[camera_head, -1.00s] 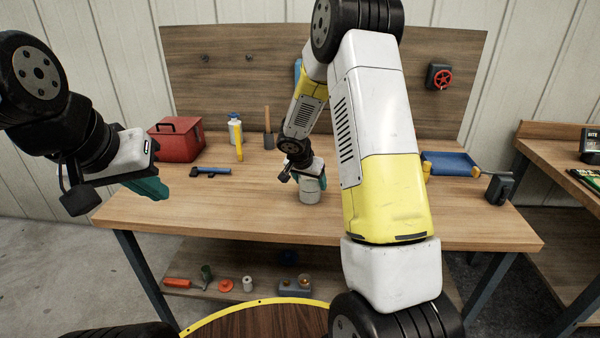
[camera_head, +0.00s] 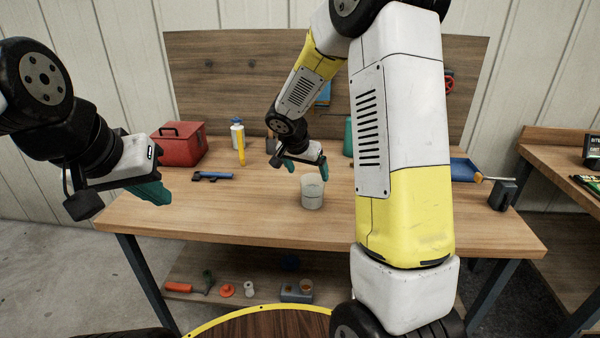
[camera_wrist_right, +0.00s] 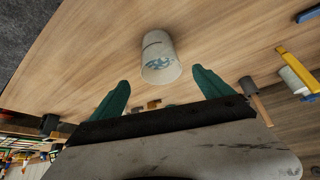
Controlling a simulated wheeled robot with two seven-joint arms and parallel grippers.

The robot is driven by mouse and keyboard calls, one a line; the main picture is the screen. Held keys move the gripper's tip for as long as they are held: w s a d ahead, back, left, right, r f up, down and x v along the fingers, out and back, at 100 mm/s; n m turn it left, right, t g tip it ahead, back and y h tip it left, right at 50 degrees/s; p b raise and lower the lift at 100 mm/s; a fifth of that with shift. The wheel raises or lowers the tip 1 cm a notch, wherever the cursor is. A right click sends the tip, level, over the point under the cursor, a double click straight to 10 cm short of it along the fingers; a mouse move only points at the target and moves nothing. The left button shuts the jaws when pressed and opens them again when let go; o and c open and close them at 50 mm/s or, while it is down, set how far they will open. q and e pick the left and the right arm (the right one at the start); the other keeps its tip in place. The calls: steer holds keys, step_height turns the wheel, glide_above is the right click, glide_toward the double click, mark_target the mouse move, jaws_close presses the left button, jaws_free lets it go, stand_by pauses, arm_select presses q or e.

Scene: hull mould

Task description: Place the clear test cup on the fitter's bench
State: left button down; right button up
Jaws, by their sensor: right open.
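The clear test cup (camera_head: 312,193) stands upright on the wooden fitter's bench (camera_head: 250,215), near the middle. It is pale and see-through. In the right wrist view the cup (camera_wrist_right: 160,52) stands on the bench top, just beyond the fingertips. My right gripper (camera_head: 307,168) is open and empty, with its teal fingers apart, just behind and above the cup. The right wrist view also shows the spread fingers of this gripper (camera_wrist_right: 160,78), with no contact on the cup visible. My left gripper (camera_head: 152,193) hangs over the bench's left end; its finger gap cannot be made out.
A blue tray (camera_head: 464,169) and a dark box (camera_head: 502,194) are at the right. My right arm hides part of the bench. The front middle is clear.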

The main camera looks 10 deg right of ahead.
steer(key=s+d+r+n+y, duration=0.2)
steer(key=s+r, duration=0.9)
steer(key=s, duration=0.1)
steer(key=s+a+r+n+y, duration=0.2)
steer(key=s+n, duration=0.1)
steer(key=s, duration=0.5)
steer(key=s+a+r+n+t+y, duration=0.1)
steer(key=s+a+r+n, duration=0.1)
steer(key=s, duration=0.7)
steer(key=shift+a+r+n+y, duration=0.25)
steer(key=shift+r+n+y, duration=0.15)
steer(key=shift+r, duration=0.4)
